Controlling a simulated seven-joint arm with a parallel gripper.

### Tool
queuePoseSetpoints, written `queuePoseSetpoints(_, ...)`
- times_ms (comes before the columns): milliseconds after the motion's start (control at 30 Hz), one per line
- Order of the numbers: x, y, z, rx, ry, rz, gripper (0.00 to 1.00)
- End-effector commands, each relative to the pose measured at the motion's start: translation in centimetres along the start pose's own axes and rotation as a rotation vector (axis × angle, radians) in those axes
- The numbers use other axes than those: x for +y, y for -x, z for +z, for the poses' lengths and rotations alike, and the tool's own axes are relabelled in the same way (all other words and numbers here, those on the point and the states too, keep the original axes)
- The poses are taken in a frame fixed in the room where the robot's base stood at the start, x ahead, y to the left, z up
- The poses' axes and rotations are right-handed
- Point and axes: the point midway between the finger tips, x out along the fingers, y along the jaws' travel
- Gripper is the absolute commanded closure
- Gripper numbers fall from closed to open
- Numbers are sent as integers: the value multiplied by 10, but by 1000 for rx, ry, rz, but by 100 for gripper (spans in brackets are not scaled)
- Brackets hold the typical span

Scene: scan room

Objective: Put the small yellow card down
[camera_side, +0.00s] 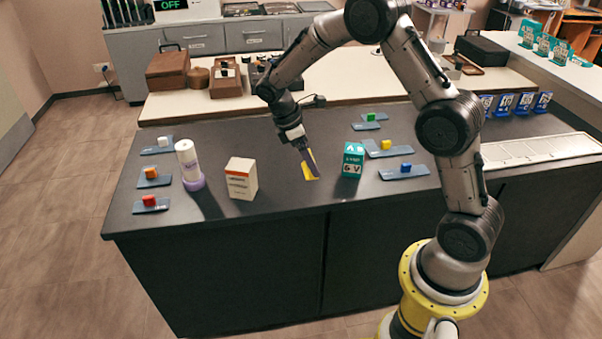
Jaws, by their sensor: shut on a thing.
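The small yellow card (308,171) is at my gripper's fingers, low over the middle of the dark table top. My gripper (309,165) points down and is shut on the yellow card. I cannot tell whether the card touches the table. The dark table top (270,215) is bare just around the card.
A white and orange box (241,179) stands left of my gripper, and a teal box (352,160) stands right. A white cylinder on a purple base (188,164) is farther left. Blue-grey plates with coloured cubes (403,171) lie at both sides. A pale tray (535,150) is at far right.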

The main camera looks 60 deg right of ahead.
Motion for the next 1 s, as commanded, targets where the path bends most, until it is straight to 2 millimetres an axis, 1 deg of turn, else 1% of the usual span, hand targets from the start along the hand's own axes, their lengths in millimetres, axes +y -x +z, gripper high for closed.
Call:
queuePoseSetpoints(33,7,-8,-7,-1,0,-2,68)
queuePoseSetpoints(100,14,-16,-14,-1,-1,-1,68)
queuePoseSetpoints(233,24,-24,-24,0,-1,0,68)
queuePoseSetpoints(467,31,-33,-32,0,-1,0,68)
queuePoseSetpoints(667,31,-58,-42,-2,2,-1,68)
queuePoseSetpoints(1000,31,-61,-44,1,0,1,68)
